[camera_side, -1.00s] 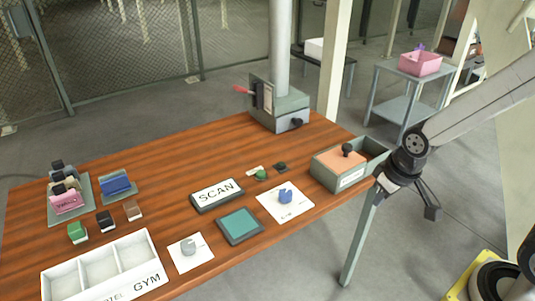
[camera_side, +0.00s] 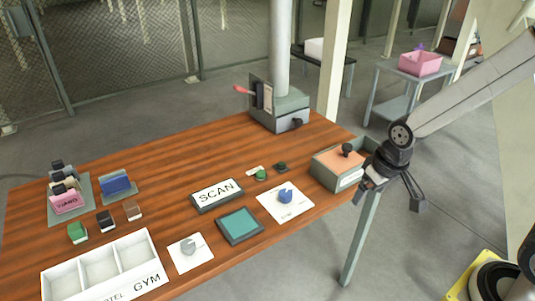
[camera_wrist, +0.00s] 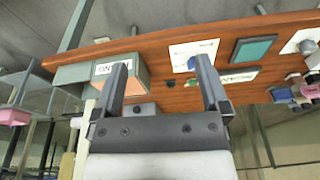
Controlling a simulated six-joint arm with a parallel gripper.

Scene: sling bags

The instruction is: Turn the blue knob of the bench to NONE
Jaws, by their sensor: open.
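The blue knob (camera_side: 285,196) stands on a white labelled plate (camera_side: 301,209) at the right part of the bench (camera_side: 175,165). The plate's lettering is too small to read. In the wrist view the blue knob (camera_wrist: 191,62) shows beyond the fingers, between them and nearer the right one. My gripper (camera_side: 362,189) is off the bench's right edge, to the right of the knob and apart from it. In the wrist view my gripper (camera_wrist: 160,82) has its two fingers spread with nothing between them.
A SCAN sign (camera_side: 217,195), a teal pad (camera_side: 240,225) and a grey knob (camera_side: 188,247) lie left of the blue knob. A GYM tray (camera_side: 150,283) is front left.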

